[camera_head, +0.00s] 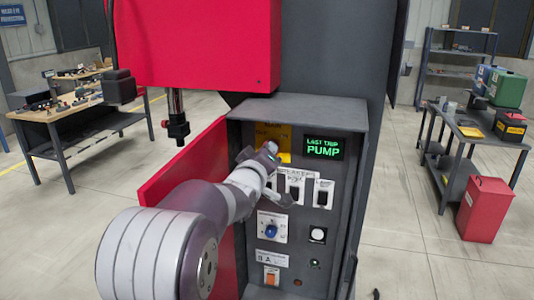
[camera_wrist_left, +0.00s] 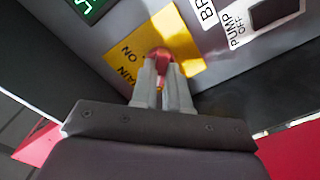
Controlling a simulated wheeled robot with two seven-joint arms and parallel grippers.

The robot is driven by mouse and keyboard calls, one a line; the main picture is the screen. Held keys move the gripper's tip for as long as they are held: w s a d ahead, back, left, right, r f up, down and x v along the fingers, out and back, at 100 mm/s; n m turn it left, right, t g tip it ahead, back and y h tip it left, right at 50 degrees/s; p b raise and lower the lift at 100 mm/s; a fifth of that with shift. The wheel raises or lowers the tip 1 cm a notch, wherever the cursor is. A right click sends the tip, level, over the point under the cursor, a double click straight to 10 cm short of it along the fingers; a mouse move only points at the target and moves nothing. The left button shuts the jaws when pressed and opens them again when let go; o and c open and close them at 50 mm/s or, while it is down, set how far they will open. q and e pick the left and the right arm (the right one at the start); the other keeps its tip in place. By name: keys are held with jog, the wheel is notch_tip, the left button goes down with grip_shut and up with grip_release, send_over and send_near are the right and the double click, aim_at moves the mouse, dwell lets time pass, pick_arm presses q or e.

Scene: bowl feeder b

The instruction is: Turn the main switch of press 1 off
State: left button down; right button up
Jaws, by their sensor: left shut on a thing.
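The main switch's yellow plate (camera_head: 285,133) is at the upper left of the grey control panel (camera_head: 345,250) of the press, left of a green-lettered display. In the left wrist view the plate (camera_wrist_left: 176,33) reads "MAIN" and "ON", and a red handle (camera_wrist_left: 160,53) stands out from it. My left gripper (camera_head: 271,151) covers the lower part of the plate in the head view. Its two fingers (camera_wrist_left: 162,72) are shut on the red handle. The handle's exact angle is hard to tell because the fingers hide part of it. My right gripper is in neither view.
The display (camera_head: 323,148) reads "LAST TRIP PUMP". Below it are labelled black breaker switches (camera_head: 323,196), a blue knob (camera_head: 271,231), a white button (camera_head: 318,235) and an orange switch (camera_head: 271,275). The red press head (camera_head: 205,45) overhangs the panel. Benches stand far on both sides.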

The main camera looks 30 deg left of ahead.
pick_arm(q)
jog(key=shift+r, duration=0.1)
dwell(0.3)
jog(key=c, duration=1.1)
grip_release()
jog(key=b+v, duration=0.3)
jog(key=v, duration=0.9)
jog(key=shift+s+b, duration=0.3)
jog(key=shift+b, duration=0.05)
